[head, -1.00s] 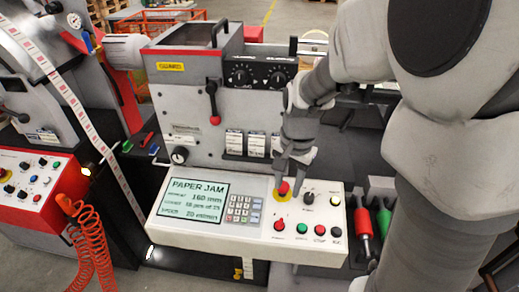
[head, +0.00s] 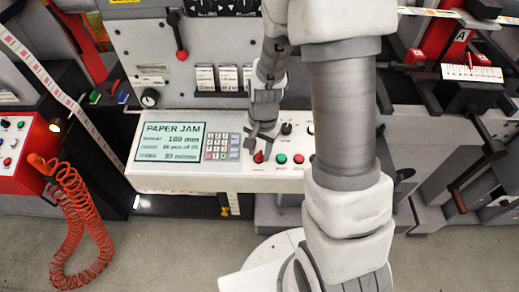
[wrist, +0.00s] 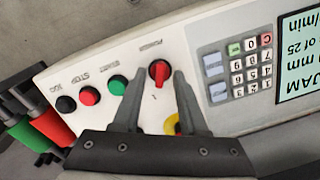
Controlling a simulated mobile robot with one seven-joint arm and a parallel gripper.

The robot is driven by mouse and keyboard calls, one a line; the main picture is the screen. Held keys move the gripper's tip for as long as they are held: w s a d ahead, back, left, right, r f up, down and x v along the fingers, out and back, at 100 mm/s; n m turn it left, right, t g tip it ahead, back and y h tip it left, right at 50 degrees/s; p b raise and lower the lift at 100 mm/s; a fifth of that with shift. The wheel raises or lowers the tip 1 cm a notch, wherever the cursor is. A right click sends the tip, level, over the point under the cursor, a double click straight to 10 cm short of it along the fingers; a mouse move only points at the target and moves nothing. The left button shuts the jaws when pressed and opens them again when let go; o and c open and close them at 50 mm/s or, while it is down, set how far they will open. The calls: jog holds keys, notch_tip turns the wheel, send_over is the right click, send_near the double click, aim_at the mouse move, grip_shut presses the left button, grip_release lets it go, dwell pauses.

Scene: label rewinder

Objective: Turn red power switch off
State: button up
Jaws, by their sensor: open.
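The red power switch (wrist: 159,71) is a rotary knob on the white control panel (wrist: 215,38), under a small "POWER" label in the wrist view. Its raised bar runs roughly up and down in that view, between my fingers. In the head view the switch (head: 259,156) shows just below my fingertips. My gripper (wrist: 158,80) is open, with one finger on each side of the knob; I cannot tell whether either touches it. In the head view my gripper (head: 261,137) comes down from above the panel. A yellow ring (wrist: 170,124) between the fingers is partly hidden.
A green button (wrist: 118,85), a red button (wrist: 89,95) and a black button (wrist: 66,103) line up beside the switch. A keypad (head: 222,146) and a "PAPER JAM" screen (head: 170,141) are to the left in the head view. A red-tipped lever (head: 181,54) hangs above.

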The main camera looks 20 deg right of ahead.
grip_shut()
jog(key=shift+n, duration=0.3)
dwell(0.3)
jog(key=n+b, duration=0.1)
jog(key=n, duration=0.3)
jog(key=shift+w+a+h, duration=0.1)
jog(key=shift+h, duration=0.2)
jog(key=n, duration=0.2)
jog(key=n+b, duration=0.1)
jog(key=n, duration=0.2)
jog(key=shift+a+g+h, duration=0.1)
jog(key=shift+g+h, duration=0.2)
jog(key=shift+n, duration=0.3)
grip_release()
